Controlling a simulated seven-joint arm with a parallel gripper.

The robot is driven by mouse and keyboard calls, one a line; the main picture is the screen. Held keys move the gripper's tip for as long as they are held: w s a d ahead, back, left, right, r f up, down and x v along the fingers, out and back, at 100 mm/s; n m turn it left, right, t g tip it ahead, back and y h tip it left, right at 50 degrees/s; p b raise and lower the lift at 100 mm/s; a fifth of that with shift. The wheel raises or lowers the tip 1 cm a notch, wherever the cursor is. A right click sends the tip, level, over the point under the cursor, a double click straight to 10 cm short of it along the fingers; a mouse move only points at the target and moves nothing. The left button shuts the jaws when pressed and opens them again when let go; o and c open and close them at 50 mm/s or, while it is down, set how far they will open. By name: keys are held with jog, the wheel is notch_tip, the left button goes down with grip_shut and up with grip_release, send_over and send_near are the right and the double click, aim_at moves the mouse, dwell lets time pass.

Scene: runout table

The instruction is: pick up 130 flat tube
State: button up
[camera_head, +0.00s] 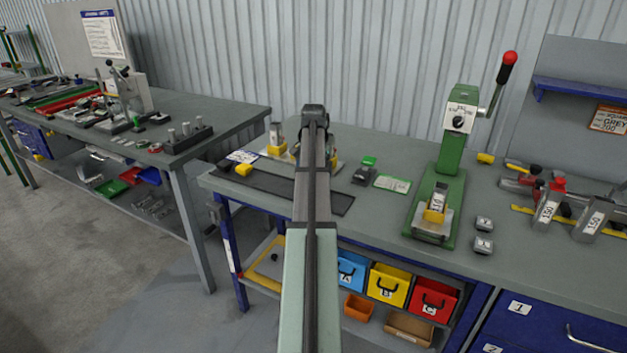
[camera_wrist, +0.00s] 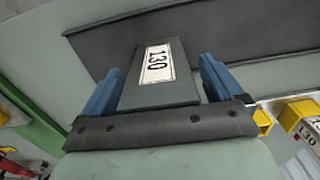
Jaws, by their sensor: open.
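The 130 flat tube (camera_wrist: 165,92) is a dark grey flat piece with a white label reading 130 in the wrist view. It lies between the two blue fingers of my gripper (camera_wrist: 158,78), which is open. One finger is on each side of the tube, and narrow gaps seem to show beside it. Whether either finger touches it is hard to tell. In the head view my arm covers the gripper and the spot where it works, and I cannot make out this tube there.
A dark strip (camera_head: 264,182) lies along the bench's front edge; it shows in the wrist view (camera_wrist: 200,28). Another 130-labelled piece with yellow parts (camera_wrist: 303,118) stands at the right there. A green lever press (camera_head: 450,150) stands right of my arm. Small blocks (camera_head: 484,223) lie beside it.

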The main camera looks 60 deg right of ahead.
jog(key=c, duration=1.2)
jog(key=shift+o, duration=0.2)
